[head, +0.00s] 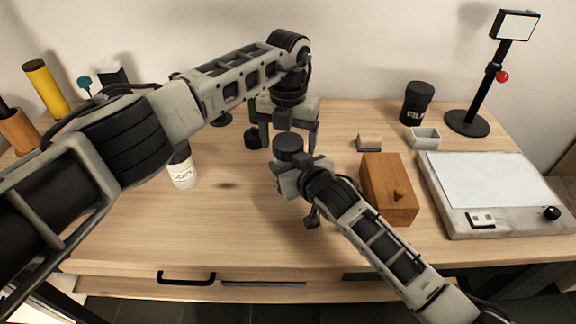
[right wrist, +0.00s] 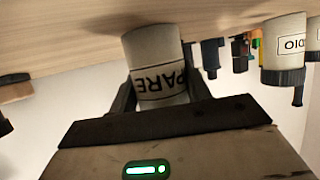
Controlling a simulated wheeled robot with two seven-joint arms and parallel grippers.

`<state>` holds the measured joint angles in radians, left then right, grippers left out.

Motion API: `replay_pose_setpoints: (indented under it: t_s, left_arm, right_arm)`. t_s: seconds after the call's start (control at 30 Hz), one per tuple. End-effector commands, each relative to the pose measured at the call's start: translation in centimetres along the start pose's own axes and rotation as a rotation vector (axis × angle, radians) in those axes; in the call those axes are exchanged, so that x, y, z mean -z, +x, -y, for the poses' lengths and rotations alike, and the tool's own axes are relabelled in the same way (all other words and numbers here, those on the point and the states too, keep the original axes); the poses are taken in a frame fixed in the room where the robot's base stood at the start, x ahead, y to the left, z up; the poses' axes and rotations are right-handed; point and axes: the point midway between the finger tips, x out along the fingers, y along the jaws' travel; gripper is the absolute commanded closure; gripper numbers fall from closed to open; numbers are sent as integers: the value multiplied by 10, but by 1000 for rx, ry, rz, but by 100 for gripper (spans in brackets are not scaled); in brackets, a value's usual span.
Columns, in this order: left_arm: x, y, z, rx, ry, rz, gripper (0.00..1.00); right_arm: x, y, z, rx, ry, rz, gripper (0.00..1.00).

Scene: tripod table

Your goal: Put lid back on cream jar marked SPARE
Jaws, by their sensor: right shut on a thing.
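A white jar (right wrist: 153,48) with a black-lettered label, of which "PARE" can be read upside down, is clamped between the fingers of my right gripper (right wrist: 158,95). In the head view, my right gripper (head: 293,172) hides most of the jar's body. A dark round, lid-like top (head: 288,146) shows just above it; whether it is seated cannot be told. My left gripper (head: 287,128) points down above and behind this top, its fingers apart. A small dark round piece (head: 253,139) sits beside its left finger.
Another white jar (head: 183,172) with a dark top stands at left; it also shows in the right wrist view (right wrist: 285,45). A wooden box (head: 385,180), small grey tray (head: 424,138), black canister (head: 417,102) and pale board (head: 490,185) occupy the right. The front-left tabletop is clear.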

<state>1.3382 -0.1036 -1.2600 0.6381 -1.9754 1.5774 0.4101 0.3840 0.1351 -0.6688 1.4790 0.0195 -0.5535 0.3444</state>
Motion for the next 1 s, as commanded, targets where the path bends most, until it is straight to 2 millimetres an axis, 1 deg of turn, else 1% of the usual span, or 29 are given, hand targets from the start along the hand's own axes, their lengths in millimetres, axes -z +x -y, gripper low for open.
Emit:
replay_pose_setpoints:
  t_s: [0.3, 0.37, 0.63, 0.7, 0.9, 0.97, 1.0]
  left_arm:
    - [0, -3, 0, 0, -1, 1, 21]
    - [0, -7, 0, 0, -1, 2, 21]
    - [0, -41, 0, 0, -1, 2, 21]
    - [0, -45, 0, -1, -1, 1, 21]
    - [0, -45, 0, 0, -2, 0, 21]
    - [0, -46, 0, 0, -1, 0, 34]
    - [0, -48, 0, -1, 4, 1, 34]
  right_arm:
    - [-1, 0, 0, 0, 0, 1, 100]
    - [-1, 0, 0, 0, 0, 1, 100]
    - [-1, 0, 0, 0, 0, 1, 100]
    - [-1, 0, 0, 0, 0, 1, 100]
    - [-1, 0, 0, 0, 0, 1, 100]
    - [-1, 0, 0, 0, 0, 1, 100]
    - [-1, 0, 0, 0, 0, 1, 100]
